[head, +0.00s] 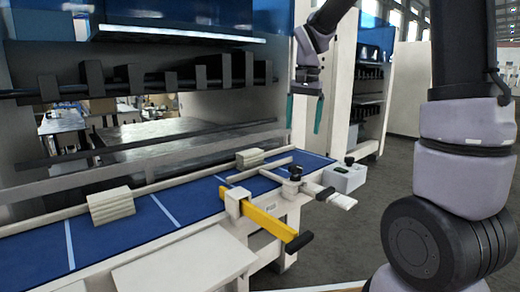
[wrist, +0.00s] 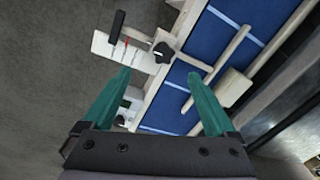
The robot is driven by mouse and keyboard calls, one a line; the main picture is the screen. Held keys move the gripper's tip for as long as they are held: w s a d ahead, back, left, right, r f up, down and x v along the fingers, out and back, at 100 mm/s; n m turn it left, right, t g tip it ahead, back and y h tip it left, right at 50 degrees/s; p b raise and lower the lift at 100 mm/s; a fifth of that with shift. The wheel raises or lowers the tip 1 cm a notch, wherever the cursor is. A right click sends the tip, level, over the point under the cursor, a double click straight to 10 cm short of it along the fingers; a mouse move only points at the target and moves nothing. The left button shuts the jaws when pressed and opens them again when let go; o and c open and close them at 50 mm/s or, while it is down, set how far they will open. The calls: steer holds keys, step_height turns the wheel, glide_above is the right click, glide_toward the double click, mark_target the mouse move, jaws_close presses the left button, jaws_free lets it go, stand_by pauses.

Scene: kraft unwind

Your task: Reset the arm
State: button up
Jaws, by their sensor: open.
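My gripper (head: 303,112) hangs from my arm in the upper middle of the head view, with green fingers pointing down. It is above the right end of the blue belt table and apart from it. In the wrist view my gripper (wrist: 165,100) shows two green fingers spread wide, with nothing between them but the table's end and floor below. My arm runs down the right side of the head view.
The blue belt (head: 160,212) carries two beige ribbed blocks, one nearer (head: 111,205) and one farther (head: 250,157). A yellow bar (head: 268,222) with a black handle juts from the front edge. A control box (head: 344,177) sits at the belt's right end. A machine stands behind.

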steer(key=s+d+r+n+t, duration=0.1)
steer(key=s+d+r+t, duration=0.1)
steer(key=s, duration=0.7)
steer(key=s+d+r+n+t+y, duration=0.1)
steer(key=s+r+t, duration=0.3)
steer(key=s, duration=0.6)
steer(key=shift+s+d+r+n+t+y, duration=0.2)
steer(key=shift+d+r+n+t+y, duration=0.15)
steer(key=shift+d, duration=0.55)
